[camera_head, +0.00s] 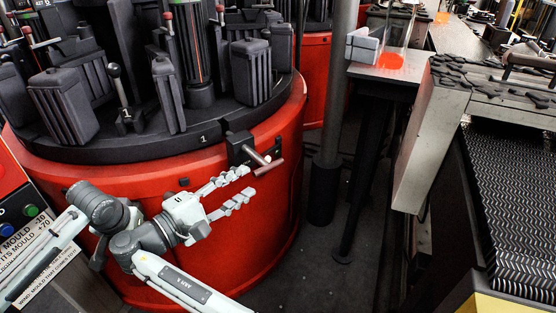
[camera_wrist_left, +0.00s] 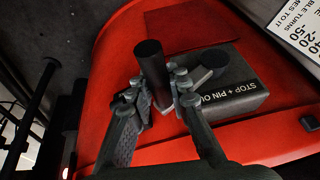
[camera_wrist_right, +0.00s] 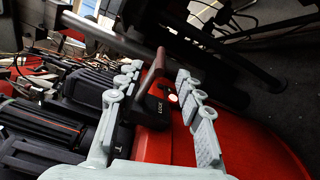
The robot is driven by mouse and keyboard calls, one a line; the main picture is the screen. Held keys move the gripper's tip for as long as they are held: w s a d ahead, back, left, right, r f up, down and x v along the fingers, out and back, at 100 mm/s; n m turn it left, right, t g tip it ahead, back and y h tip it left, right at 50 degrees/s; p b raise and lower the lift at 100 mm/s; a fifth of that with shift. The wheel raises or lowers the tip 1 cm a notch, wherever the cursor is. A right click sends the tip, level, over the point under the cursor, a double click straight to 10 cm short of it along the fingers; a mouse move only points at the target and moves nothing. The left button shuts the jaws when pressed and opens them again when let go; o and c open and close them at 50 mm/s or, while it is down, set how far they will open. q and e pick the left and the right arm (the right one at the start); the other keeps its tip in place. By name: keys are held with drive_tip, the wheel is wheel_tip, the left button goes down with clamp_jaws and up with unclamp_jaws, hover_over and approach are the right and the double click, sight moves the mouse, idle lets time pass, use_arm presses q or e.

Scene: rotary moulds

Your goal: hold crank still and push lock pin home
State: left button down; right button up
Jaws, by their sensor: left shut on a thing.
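The lock pin (camera_head: 268,166) has a reddish crossbar handle and stands out from a black block (camera_head: 238,147) on the red drum's rim. In the right wrist view the handle (camera_wrist_right: 152,72) shows between the fingers, in front of the block marked LOCK (camera_wrist_right: 158,106). My right gripper (camera_head: 245,183) is open, just below and left of the handle in the head view, with no clear grip on it. The crank's dark round grip (camera_wrist_left: 150,60) shows in the left wrist view. My left gripper (camera_wrist_left: 158,85) is shut on it. The head view does not clearly show this gripper or crank.
The red drum (camera_head: 240,250) carries a black turntable (camera_head: 160,150) with several moulds. A dark box marked STOP + PIN OUT (camera_wrist_left: 225,95) sits beside the crank grip. A grey post (camera_head: 330,120) and conveyor (camera_head: 515,190) stand right. Floor shows between drum and post.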

sight(271, 164)
drive_tip(key=shift+w, duration=0.15)
drive_tip(key=shift+w+d+m, duration=0.1)
drive_tip(key=shift+w+m, duration=0.1)
drive_tip(key=shift+m, duration=0.1)
drive_tip(key=x, duration=1.1)
drive_tip(key=shift+w+d+f, duration=0.1)
drive_tip(key=shift+w, duration=0.1)
drive_tip(key=shift+c, duration=0.6)
clamp_jaws()
